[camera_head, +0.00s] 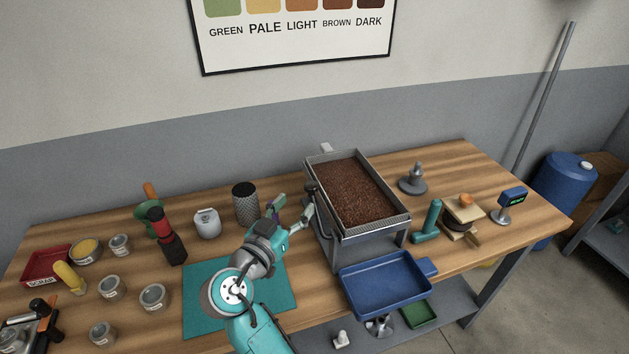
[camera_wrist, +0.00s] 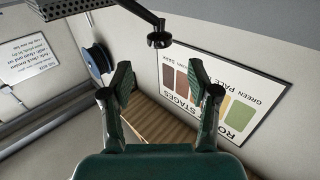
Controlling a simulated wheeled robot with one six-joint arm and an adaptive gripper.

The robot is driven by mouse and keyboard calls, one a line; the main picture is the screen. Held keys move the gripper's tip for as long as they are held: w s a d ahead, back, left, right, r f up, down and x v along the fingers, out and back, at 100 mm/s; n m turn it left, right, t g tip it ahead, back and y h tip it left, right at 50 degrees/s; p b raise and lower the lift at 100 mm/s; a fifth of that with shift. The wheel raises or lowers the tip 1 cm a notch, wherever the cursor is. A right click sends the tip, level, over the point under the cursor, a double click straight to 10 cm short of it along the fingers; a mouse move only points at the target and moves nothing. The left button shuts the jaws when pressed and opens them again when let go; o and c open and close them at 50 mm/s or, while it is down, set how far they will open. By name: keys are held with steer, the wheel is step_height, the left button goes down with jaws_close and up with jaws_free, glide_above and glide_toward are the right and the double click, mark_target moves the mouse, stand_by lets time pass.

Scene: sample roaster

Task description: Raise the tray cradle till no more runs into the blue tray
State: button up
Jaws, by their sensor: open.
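The tray cradle (camera_head: 408,219) is a grey metal frame on legs, full of brown beans (camera_head: 357,191). Its near end slopes toward the blue tray (camera_head: 373,290), which sits lower in front of it. The blue tray looks empty, and no falling beans can be made out. My gripper (camera_head: 290,207) is open and empty at the cradle's left side. In the wrist view, a dark knob (camera_wrist: 158,40) on a short arm from a perforated metal part (camera_wrist: 78,7) shows beyond and between my open fingers (camera_wrist: 160,82), apart from them.
A teal mat (camera_head: 207,300) lies under my arm.

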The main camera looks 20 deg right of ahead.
mark_target(308, 189)
steer(key=x, duration=0.8)
steer(key=shift+w+d+f, duration=0.1)
steer(key=shift+w+d, duration=0.15)
steer(key=shift+d, duration=0.05)
jaws_close()
